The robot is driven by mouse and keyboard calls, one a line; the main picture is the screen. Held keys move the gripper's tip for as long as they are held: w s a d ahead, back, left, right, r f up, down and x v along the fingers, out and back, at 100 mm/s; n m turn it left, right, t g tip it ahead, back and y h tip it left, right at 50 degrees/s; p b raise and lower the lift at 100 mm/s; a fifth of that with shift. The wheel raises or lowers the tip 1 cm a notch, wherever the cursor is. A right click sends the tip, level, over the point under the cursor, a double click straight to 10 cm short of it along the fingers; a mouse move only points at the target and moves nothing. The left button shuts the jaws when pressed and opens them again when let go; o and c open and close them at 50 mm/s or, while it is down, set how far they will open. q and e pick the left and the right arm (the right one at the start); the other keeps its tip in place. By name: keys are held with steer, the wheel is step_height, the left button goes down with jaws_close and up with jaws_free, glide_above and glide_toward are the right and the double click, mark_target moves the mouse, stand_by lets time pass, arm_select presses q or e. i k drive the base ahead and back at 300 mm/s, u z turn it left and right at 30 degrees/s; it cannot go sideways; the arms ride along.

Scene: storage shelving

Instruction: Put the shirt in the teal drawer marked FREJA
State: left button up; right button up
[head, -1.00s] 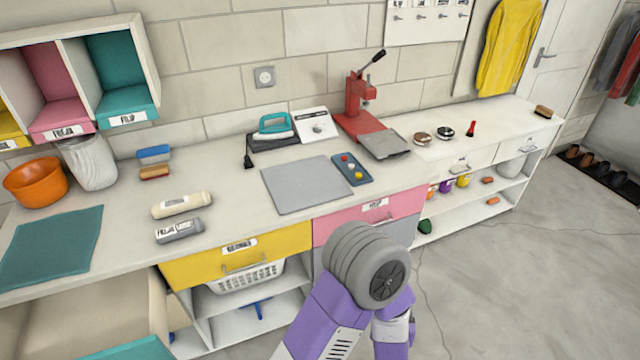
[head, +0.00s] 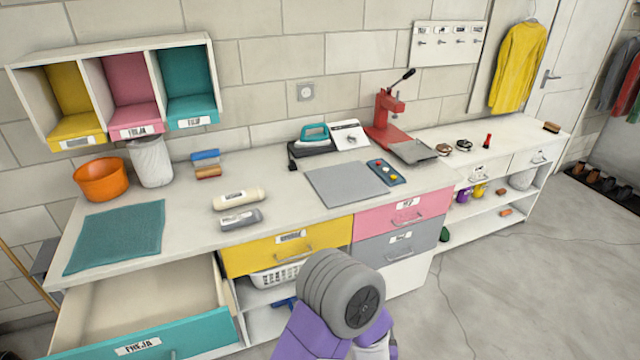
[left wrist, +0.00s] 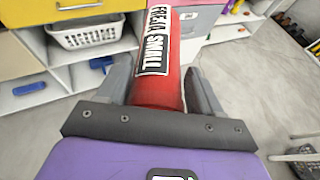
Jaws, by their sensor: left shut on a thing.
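The teal drawer (head: 185,338) at the lower left of the head view is pulled open, with a label that seems to read FREJA on its front. The part of its inside (head: 140,298) that I see is pale and empty. In the left wrist view my left gripper (left wrist: 165,85) is shut on a red, rolled-looking item (left wrist: 174,88) with a white label reading FREJA SMALL. It seems to be the shirt, but its whole shape is hidden. In the head view my purple arm rises at bottom centre; its gripper does not show. My right gripper is not in view.
The yellow drawer (head: 285,251) and pink drawer (head: 402,214) are closed. A white basket (left wrist: 88,35) sits on a shelf.

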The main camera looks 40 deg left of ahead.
mark_target(124, 325)
steer(key=u, duration=0.8)
steer(key=i, duration=0.35)
